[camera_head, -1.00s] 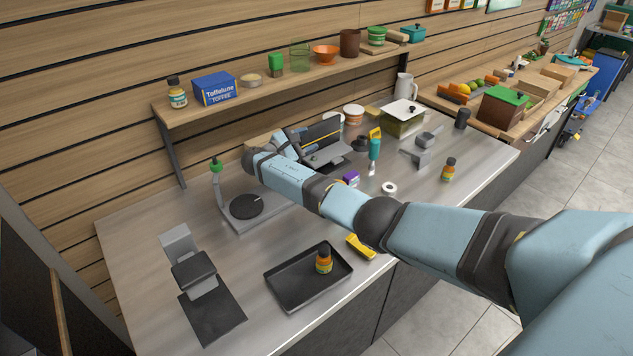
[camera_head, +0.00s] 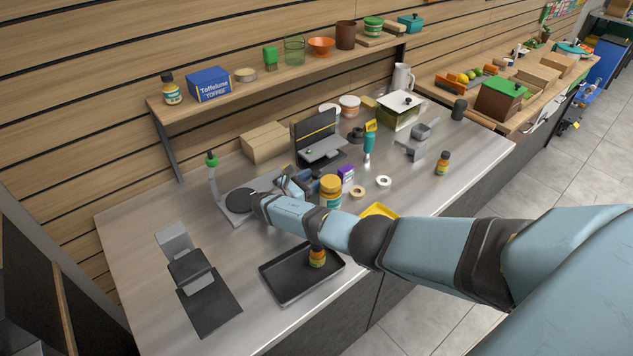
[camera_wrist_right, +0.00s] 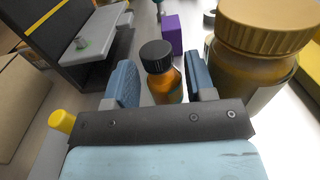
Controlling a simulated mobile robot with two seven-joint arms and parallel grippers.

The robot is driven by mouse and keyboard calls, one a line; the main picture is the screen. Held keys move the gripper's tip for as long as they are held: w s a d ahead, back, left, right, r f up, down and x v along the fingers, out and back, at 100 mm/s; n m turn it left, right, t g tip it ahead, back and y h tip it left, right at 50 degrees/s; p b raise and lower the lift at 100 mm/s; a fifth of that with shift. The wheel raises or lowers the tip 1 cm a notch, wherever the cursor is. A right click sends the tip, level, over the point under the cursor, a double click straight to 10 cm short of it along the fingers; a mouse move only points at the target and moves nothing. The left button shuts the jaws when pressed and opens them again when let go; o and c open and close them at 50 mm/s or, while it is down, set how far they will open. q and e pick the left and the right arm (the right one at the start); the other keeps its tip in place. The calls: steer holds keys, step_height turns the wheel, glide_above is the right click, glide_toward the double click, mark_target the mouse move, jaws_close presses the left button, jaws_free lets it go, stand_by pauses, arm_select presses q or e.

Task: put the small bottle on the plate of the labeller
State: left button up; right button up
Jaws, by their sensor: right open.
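A small orange-brown bottle with a black cap (camera_wrist_right: 160,76) stands between the two blue fingers of my right gripper (camera_wrist_right: 160,63) in the right wrist view. The gripper is open, with a gap visible beside the bottle. In the head view the right gripper (camera_head: 306,186) is low over the counter, beside a big yellow-lidded jar (camera_head: 331,192); the bottle is mostly hidden there. A grey stand with a round dark plate (camera_head: 241,201) and green-topped post is left of the gripper. A black device with a grey shelf (camera_head: 322,150) stands behind it. I cannot tell which is the labeller. My left gripper is out of view.
The big jar (camera_wrist_right: 262,60) is close to the right finger. A purple box (camera_head: 346,174) is just beyond the bottle. A black tray (camera_head: 285,285) holding another small bottle (camera_head: 317,257) lies in front. White rolls and a yellow item sit to the right.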

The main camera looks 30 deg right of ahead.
steer(key=shift+w+d, duration=0.1)
steer(key=shift+d, duration=0.9)
steer(key=c, duration=0.7)
